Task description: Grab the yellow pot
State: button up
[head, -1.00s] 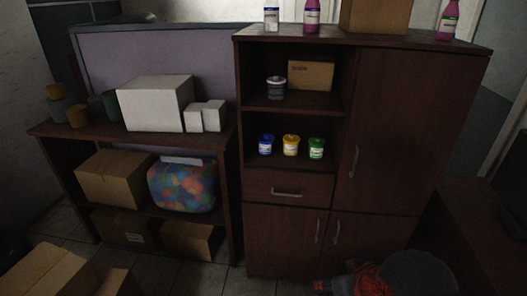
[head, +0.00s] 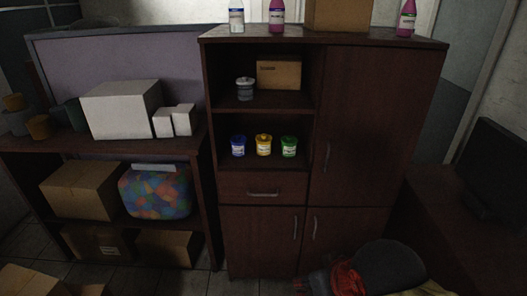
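The yellow pot (head: 264,145) stands upright on the lower open shelf of the dark brown cabinet (head: 365,120). It has a pale label and a yellow lid. A blue pot (head: 238,146) stands to its left and a green pot (head: 289,147) to its right, with small gaps between them. My gripper is not in view.
A grey pot (head: 245,89) and a cardboard box (head: 279,74) sit on the shelf above. A drawer (head: 263,188) is below the pots. A dark rounded seat (head: 392,266) with red cloth (head: 345,279) stands at the cabinet's front right. Left shelving holds boxes.

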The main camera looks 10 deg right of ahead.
aim_at(262, 149)
jog(key=i+j+z, duration=0.5)
jog(key=i+j, duration=0.4)
jog(key=i, duration=0.15)
